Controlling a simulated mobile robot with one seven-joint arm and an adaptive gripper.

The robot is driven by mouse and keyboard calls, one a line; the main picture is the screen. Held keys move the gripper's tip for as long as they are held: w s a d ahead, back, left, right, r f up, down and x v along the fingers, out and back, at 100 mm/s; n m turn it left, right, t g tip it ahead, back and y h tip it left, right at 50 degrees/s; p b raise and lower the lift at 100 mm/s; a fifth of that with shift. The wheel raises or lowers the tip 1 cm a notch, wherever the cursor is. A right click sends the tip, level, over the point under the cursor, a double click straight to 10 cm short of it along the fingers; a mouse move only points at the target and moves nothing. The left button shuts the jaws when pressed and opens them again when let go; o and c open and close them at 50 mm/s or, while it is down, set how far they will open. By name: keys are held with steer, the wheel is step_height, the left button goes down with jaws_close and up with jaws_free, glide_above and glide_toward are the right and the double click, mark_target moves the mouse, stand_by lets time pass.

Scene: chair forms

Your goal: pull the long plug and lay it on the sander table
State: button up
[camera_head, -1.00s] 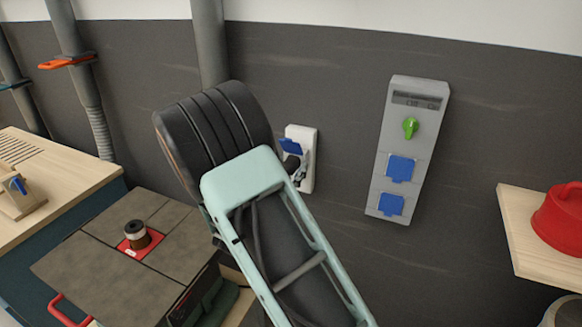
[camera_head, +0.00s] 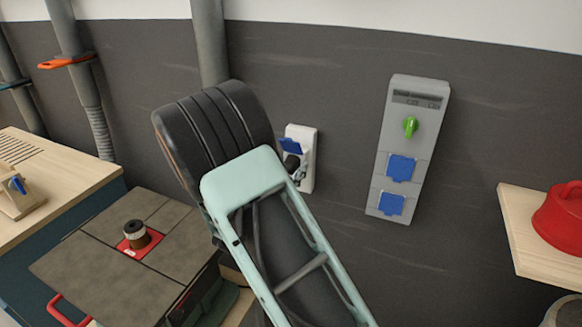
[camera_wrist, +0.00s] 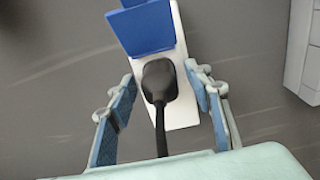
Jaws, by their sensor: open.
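The plug (camera_wrist: 159,80) is black with a cord (camera_wrist: 161,132) hanging down from it. It sits at a white wall socket (camera_wrist: 178,48) under a raised blue flap (camera_wrist: 146,30). My gripper (camera_wrist: 161,78) is open, with one blue-padded finger on each side of the plug and a gap on both sides. In the head view the socket (camera_head: 305,145) is partly hidden behind my arm, and the dark plug (camera_head: 291,163) shows below the flap. The sander table (camera_head: 110,272) is grey, with a dark spindle (camera_head: 136,233) in a red insert.
A grey wall panel (camera_head: 399,140) with a green knob and two blue covers is right of the socket. A wooden shelf (camera_head: 520,235) holds a red object (camera_head: 562,212) at the far right. A wooden bench (camera_head: 70,170) stands left of the sander table, whose top has bare room.

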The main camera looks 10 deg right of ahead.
steer(key=shift+c, duration=0.2)
jaws_close()
steer(key=shift+a, duration=0.1)
steer(key=shift+v, duration=2.9)
steer(key=shift+v, duration=2.55)
